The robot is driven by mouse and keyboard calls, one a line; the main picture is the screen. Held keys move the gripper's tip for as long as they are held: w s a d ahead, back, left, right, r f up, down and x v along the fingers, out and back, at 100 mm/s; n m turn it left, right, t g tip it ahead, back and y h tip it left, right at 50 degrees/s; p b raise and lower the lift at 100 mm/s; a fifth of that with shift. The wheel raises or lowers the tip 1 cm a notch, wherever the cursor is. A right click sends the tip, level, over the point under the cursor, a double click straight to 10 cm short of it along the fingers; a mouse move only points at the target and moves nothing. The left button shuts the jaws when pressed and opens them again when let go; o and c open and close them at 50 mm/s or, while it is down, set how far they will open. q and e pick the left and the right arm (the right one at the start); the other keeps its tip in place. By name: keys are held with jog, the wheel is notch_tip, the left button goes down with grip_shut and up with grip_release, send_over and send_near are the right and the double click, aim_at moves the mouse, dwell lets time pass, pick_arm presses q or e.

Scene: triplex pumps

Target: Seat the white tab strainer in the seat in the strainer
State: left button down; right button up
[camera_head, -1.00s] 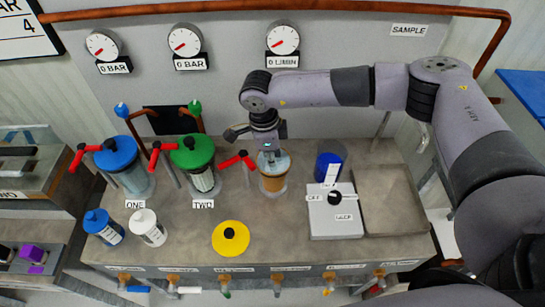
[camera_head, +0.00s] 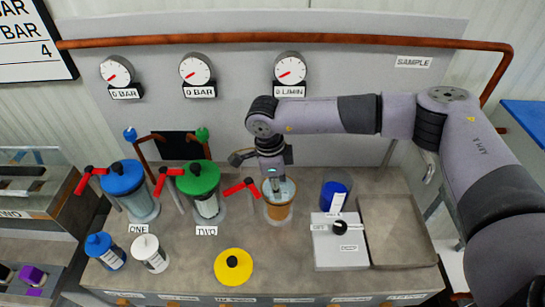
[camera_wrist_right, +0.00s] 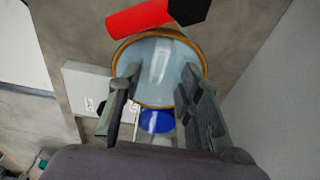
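The strainer (camera_head: 279,208) is a clear cup with an orange-brown body showing inside, beside a red-handled valve. In the right wrist view it is a round, pale blue opening with a copper-coloured rim (camera_wrist_right: 160,35). A pale upright streak (camera_wrist_right: 160,62) shows in it; I cannot tell whether this is the white tab or a reflection. My right gripper (camera_head: 273,186) points down at the cup's mouth. In the wrist view its fingers (camera_wrist_right: 160,75) are spread apart over the opening, with nothing clearly held. The seat is hidden. My left gripper is out of view.
Left of the cup stand the green-lidded (camera_head: 198,180) and blue-lidded (camera_head: 121,178) housings with red handles. A red handle (camera_wrist_right: 140,18) lies close beside the opening. A blue cylinder (camera_head: 334,196), white switch box (camera_head: 340,255), yellow lid (camera_head: 233,267) and empty grey tray (camera_head: 398,230) are nearby.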

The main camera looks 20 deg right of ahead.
jog(key=r+b, duration=0.2)
jog(key=r, duration=0.1)
jog(key=shift+a+r, duration=0.2)
jog(key=shift+a, duration=0.15)
notch_tip(320, 180, up, 12)
jog(key=a+b, duration=0.1)
jog(key=b, duration=0.1)
jog(key=shift+a+r+b, duration=0.2)
jog(key=shift+r+b, duration=0.05)
jog(key=shift+b, duration=0.05)
jog(key=shift+f, duration=0.1)
